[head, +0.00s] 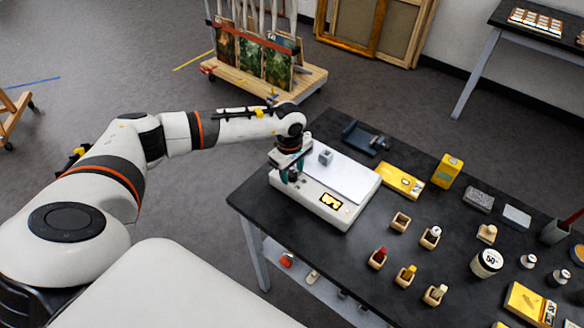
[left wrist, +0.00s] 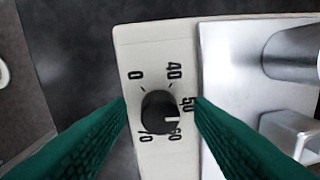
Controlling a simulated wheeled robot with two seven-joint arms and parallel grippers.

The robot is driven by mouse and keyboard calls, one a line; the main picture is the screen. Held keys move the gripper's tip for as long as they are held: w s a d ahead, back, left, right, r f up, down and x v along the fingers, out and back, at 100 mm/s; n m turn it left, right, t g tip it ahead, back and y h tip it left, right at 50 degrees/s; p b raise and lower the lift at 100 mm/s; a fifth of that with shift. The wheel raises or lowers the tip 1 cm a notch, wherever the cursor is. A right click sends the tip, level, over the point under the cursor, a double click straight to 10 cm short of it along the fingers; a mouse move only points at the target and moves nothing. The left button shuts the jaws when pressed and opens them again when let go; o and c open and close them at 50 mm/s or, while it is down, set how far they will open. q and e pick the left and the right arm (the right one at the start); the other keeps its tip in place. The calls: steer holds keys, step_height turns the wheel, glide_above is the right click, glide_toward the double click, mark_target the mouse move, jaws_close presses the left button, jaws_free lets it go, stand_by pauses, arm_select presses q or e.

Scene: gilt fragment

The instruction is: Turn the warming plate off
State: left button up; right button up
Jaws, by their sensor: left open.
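The knob's white mark points near 60. My left gripper (head: 292,177) is over the panel, with green fingers (left wrist: 160,103) open on both sides of the knob. I cannot tell whether they touch it. My right gripper is not in view.
A grey metal block (head: 326,157) stands on the silver top; a metal cylinder (left wrist: 297,52) shows beside it in the wrist view. Right of the plate are a yellow box (head: 402,180), small wooden holders (head: 400,221) and a white jar (head: 486,264). The front-left table corner is clear.

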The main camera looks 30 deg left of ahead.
arm_select(q)
steer(key=c, duration=1)
